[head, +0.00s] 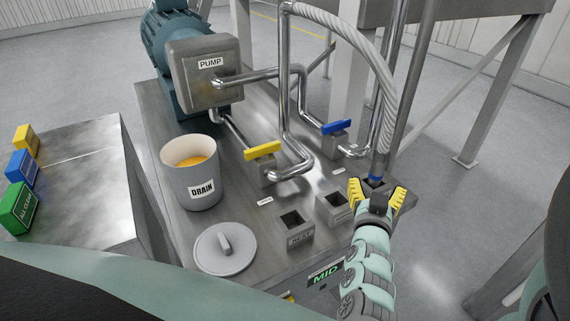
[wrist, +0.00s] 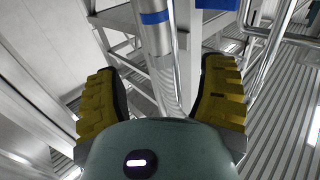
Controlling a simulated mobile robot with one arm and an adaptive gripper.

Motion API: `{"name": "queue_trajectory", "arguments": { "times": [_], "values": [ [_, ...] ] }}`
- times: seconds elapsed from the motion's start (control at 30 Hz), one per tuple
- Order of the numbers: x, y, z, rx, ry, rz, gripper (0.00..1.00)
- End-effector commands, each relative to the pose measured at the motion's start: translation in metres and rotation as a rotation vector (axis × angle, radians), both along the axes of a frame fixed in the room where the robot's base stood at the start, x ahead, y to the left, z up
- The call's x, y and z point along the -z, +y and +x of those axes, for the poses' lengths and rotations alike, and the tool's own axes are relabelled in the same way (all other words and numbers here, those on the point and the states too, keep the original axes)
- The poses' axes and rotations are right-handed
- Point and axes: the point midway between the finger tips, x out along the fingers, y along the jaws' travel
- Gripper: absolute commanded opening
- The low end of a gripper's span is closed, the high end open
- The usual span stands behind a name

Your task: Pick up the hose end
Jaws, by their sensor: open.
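The hose (head: 383,85) is pale and ribbed; it arches from the top of a steel pipe down to the right. Its hose end (head: 381,166) is a metal sleeve with a blue band, hanging upright over the socket block at the bench's right corner. My gripper (head: 377,188), with yellow pads, is open at the near side of the hose end. In the wrist view the hose end (wrist: 160,40) appears between the two spread fingers (wrist: 165,95), with space on both sides. I cannot tell how deep it sits between them. My gripper hides part of the socket.
Two open square sockets (head: 293,232) (head: 335,208) stand left of my gripper. The bench also holds a yellow-handled valve (head: 262,150), a blue-handled valve (head: 336,127), a drain bucket (head: 192,180), a grey lid (head: 225,249) and the pump (head: 203,72). Steel frame legs (head: 497,90) stand at right.

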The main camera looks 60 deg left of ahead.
Motion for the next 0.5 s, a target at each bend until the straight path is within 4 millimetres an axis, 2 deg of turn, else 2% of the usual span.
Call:
{"name": "queue_trajectory", "arguments": {
  "times": [0.13,0.5],
  "values": [
    [-0.003,0.01,0.016,0.003,-0.001,-0.003,0.71],
    [-0.001,0.024,0.034,0.004,-0.001,0.0,0.71]
  ]
}}
